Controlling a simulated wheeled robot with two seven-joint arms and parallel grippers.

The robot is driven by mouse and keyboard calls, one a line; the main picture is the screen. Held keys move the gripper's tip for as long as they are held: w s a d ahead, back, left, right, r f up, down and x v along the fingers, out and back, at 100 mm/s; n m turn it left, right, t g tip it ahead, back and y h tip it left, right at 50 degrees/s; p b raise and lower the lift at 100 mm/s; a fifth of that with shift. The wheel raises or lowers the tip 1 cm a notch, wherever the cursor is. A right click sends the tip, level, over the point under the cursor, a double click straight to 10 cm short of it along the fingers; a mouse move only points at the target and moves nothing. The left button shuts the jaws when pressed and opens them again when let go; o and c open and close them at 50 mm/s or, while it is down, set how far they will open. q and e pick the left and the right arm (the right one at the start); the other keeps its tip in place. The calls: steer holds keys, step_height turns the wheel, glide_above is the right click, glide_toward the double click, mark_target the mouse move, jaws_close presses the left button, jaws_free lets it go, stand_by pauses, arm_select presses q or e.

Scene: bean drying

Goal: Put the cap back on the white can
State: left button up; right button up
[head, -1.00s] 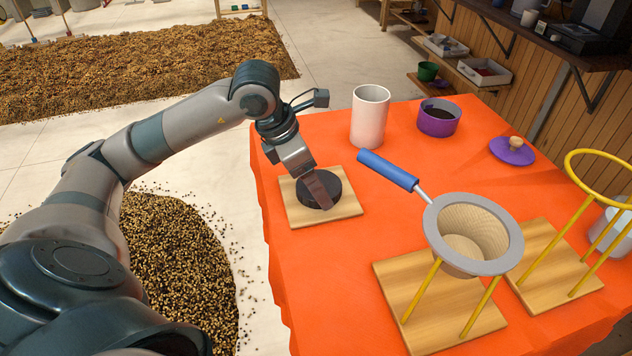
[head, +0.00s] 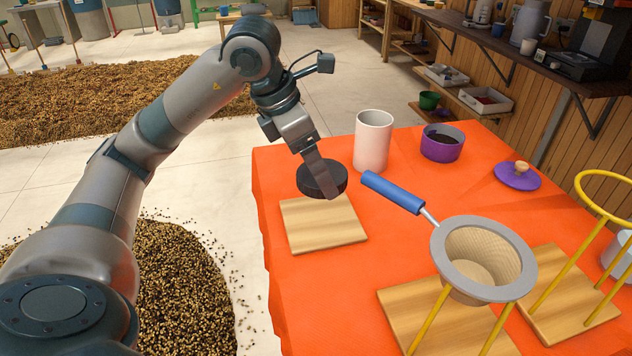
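The white can (head: 373,142) stands upright near the back left of the orange table, and its top shows no cap. My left gripper (head: 322,172) is shut on the black round cap (head: 322,180). It holds the cap above the wooden board (head: 322,228), to the left of and in front of the can. The cap is apart from the can and looks roughly level. The far finger is partly hidden. My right gripper is not in view.
A strainer (head: 484,256) with a blue handle sits on a yellow stand, its handle reaching toward the can. A purple bowl (head: 441,149) and purple lid (head: 517,177) stand to the can's right. Orange cloth (head: 300,290) lies bare at the front left.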

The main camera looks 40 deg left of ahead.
arm_select(q)
steer(key=shift+r, duration=0.4)
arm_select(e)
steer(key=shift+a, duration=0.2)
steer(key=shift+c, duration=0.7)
